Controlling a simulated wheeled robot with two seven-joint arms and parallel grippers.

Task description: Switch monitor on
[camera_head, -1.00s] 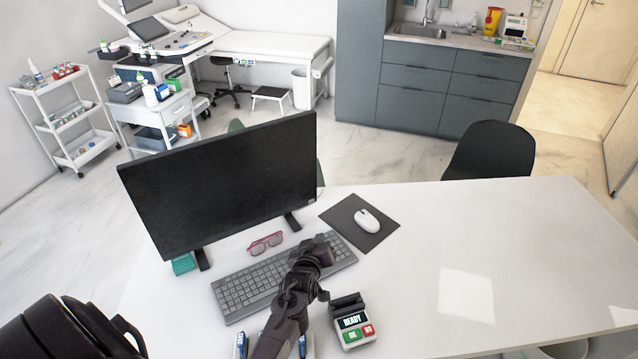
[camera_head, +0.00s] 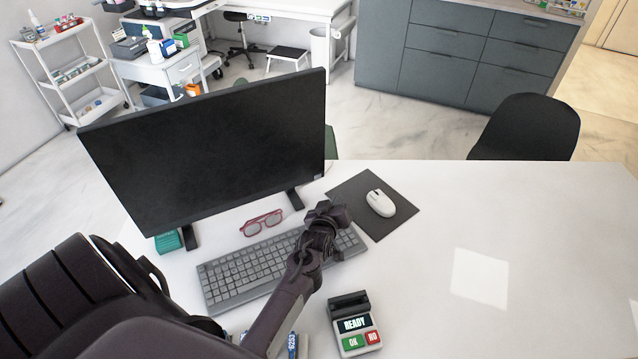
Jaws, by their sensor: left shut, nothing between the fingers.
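The monitor (camera_head: 210,150) stands on the white desk with its screen dark, on two dark feet. A small light mark shows at its lower right corner. My left gripper (camera_head: 338,214) is shut and empty. It appears over the right end of the grey keyboard (camera_head: 240,276), in front of and below the monitor's right side, apart from the screen. Its fingertips are small and partly hidden by its own wrist. My right gripper is not in view.
Red glasses (camera_head: 261,223) lie between keyboard and monitor. A white mouse (camera_head: 380,203) rests on a dark mat (camera_head: 352,191). A card terminal (camera_head: 354,325) reading READY stands near the front. The desk's right side (camera_head: 540,240) is clear. A black chair (camera_head: 527,128) stands behind the desk.

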